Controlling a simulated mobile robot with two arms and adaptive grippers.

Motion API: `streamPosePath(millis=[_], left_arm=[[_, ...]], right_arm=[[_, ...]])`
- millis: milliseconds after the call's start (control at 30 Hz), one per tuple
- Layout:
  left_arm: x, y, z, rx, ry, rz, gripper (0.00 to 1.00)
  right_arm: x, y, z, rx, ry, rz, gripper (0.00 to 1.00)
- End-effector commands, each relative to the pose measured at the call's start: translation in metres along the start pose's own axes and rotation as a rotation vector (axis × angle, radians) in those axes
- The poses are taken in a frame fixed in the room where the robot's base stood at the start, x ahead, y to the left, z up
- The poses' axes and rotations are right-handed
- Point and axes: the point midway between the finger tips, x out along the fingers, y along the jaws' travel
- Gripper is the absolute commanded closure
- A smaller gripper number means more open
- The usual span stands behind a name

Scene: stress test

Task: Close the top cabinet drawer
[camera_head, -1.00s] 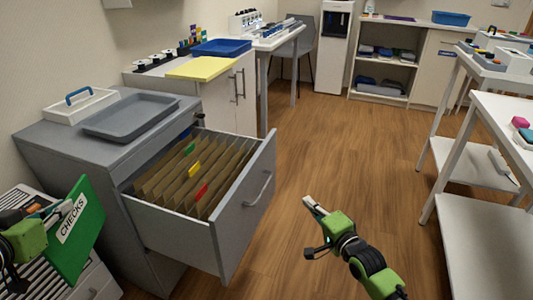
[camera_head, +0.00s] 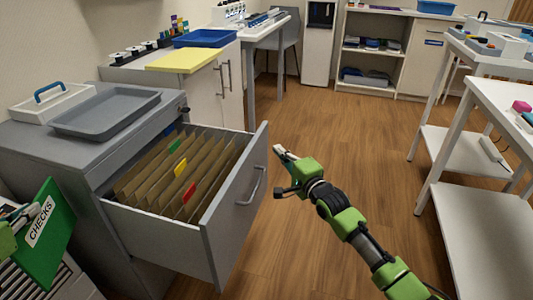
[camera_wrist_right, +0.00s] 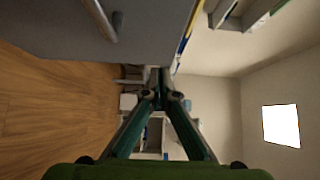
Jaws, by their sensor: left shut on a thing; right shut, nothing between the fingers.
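The top cabinet drawer (camera_head: 233,222) is pulled far out of the grey cabinet (camera_head: 75,140). It holds hanging folders (camera_head: 180,170) with green, yellow and red tabs. Its front has a bar handle (camera_head: 252,186), and the handle also shows at the top of the right wrist view (camera_wrist_right: 98,18). My right gripper (camera_head: 281,151) is shut and empty, just right of the drawer front and apart from the handle in the head view. My left gripper (camera_head: 32,212) is at the left edge, shut on a green folder labelled CHECKS (camera_head: 42,240).
A grey tray (camera_head: 105,112) and a white caddy with a blue handle (camera_head: 50,104) sit on the cabinet top. Beyond stands a white cabinet (camera_head: 205,95) with a yellow folder and blue tray. White tables (camera_head: 490,235) stand at the right. The wooden floor between is clear.

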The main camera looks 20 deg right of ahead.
Motion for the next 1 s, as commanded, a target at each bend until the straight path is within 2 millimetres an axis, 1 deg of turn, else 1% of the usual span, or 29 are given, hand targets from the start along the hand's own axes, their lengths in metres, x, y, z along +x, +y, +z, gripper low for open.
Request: streamPosePath(millis=[33,100,300,833,933,1000], left_arm=[[0.002,0.000,0.005,0.000,0.001,0.000,1.00],[0.003,0.000,0.007,0.000,0.001,0.000,1.00],[0.005,0.000,0.012,0.000,0.001,0.000,1.00],[0.005,0.000,0.012,0.000,0.001,0.000,1.00],[0.005,0.000,0.013,0.000,0.001,0.000,1.00],[0.005,0.000,0.013,0.000,0.001,0.000,1.00]], right_arm=[[0.009,0.001,0.000,-0.002,0.000,-0.003,1.00],[0.017,0.001,0.011,0.004,-0.002,-0.003,1.00],[0.032,0.001,0.025,0.002,-0.001,-0.001,1.00],[0.037,0.000,0.030,0.000,0.000,0.000,1.00],[0.042,-0.001,0.036,0.002,-0.001,-0.001,1.00],[0.049,-0.001,0.043,0.004,-0.002,-0.001,1.00]])
